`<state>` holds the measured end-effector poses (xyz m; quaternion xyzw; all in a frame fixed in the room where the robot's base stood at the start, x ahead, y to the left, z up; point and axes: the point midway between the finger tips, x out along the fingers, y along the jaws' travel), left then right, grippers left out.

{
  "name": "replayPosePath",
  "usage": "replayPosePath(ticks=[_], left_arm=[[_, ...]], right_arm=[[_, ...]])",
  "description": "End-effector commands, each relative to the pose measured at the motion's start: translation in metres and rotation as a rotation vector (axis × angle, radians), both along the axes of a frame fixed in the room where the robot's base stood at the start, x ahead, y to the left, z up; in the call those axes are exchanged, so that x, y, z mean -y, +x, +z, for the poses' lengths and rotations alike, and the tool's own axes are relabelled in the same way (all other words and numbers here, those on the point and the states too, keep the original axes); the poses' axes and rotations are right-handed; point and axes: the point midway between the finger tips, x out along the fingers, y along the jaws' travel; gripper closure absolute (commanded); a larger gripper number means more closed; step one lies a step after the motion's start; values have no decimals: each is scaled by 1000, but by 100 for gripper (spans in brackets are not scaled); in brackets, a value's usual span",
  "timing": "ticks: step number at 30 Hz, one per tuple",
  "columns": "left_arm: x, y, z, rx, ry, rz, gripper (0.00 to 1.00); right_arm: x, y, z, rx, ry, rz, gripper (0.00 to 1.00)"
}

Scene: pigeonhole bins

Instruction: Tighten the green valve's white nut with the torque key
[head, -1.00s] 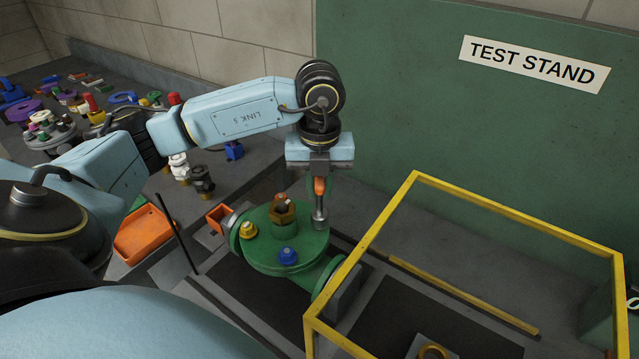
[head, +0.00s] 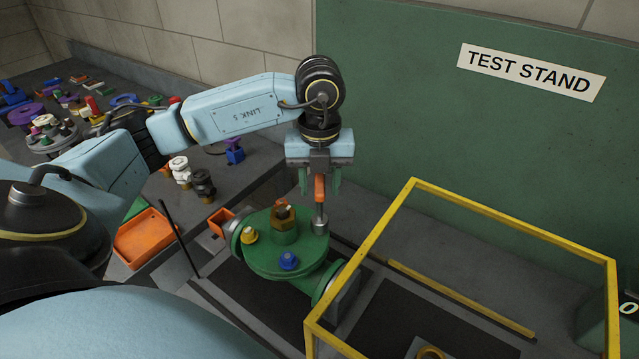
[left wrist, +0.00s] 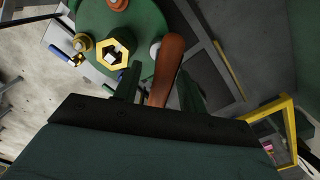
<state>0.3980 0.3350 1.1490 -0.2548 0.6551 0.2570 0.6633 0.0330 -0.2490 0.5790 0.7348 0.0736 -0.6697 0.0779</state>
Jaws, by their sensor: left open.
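The green valve (head: 265,262) sits on the stand with a brass hex (head: 284,225) at its centre, a yellow nut (head: 249,236) and a blue nut (head: 288,260). The torque key (head: 320,189), with an orange handle and grey metal socket, stands upright on the flange's far right side. Its handle also shows in the left wrist view (left wrist: 168,68). No white nut shows on the valve; whatever is under the socket is hidden. My left gripper (head: 320,188) is open, its green fingers apart on both sides of the handle. My right gripper is out of view.
A yellow frame (head: 515,218) stands right of the valve. The green test stand panel (head: 400,110) rises behind. An orange tray (head: 147,236) and small white (head: 179,170) and black (head: 203,184) fittings lie left. A thin black rod (head: 176,235) stands near the tray.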

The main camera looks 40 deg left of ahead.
Motion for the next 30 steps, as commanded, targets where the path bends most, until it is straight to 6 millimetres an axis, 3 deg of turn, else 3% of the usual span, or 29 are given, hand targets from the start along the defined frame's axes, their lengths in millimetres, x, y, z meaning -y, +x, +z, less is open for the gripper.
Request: replayPosePath(ticks=[17, 30], left_arm=[[0, 0, 0, -2, 1, -51, 59], [0, 0, -23, -2, 1, -51, 59]], right_arm=[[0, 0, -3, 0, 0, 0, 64], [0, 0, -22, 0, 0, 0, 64]])
